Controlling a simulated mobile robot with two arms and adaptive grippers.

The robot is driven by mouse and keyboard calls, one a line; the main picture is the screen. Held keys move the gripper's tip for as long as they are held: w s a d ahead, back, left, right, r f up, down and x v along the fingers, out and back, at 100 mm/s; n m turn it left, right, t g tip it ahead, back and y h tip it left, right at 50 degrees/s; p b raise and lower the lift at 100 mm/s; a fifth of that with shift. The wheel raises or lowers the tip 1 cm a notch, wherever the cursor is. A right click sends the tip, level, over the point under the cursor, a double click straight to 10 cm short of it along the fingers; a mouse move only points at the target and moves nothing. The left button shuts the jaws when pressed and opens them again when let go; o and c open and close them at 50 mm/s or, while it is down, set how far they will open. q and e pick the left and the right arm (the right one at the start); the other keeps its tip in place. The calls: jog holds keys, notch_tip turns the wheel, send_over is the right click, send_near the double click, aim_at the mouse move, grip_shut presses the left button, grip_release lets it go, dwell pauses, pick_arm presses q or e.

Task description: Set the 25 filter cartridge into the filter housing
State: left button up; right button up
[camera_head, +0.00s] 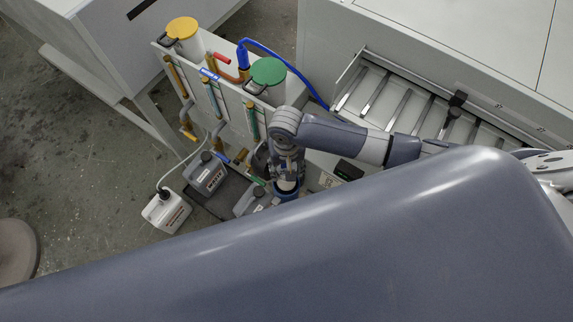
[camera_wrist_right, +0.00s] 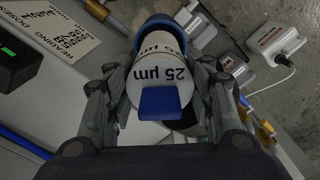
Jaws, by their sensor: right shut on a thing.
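In the head view my right gripper (camera_head: 287,172) points down at the white cartridge (camera_head: 287,184). A blue rim, apparently the filter housing (camera_head: 288,195), shows just below it. The blue rim also shows behind the cartridge in the right wrist view (camera_wrist_right: 160,21). How deep the cartridge sits is hidden. My left gripper is out of view.
Pipes and tanks with yellow (camera_head: 182,27) and green (camera_head: 268,71) lids stand behind. A slotted open tray (camera_head: 390,105) lies right. My large arm link covers the front.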

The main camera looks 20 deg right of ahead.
jog(key=shift+f+p, duration=0.25)
jog(key=shift+p, duration=0.05)
dwell(0.4)
jog(key=shift+f, duration=0.2)
jog(key=shift+f, duration=0.65)
jog(key=shift+f+b, duration=0.2)
jog(key=shift+b, duration=0.15)
jog(key=shift+f+b, duration=0.75)
jog(key=shift+f, duration=1.05)
jog(key=shift+f+b, duration=1.05)
jog(key=shift+f, duration=0.95)
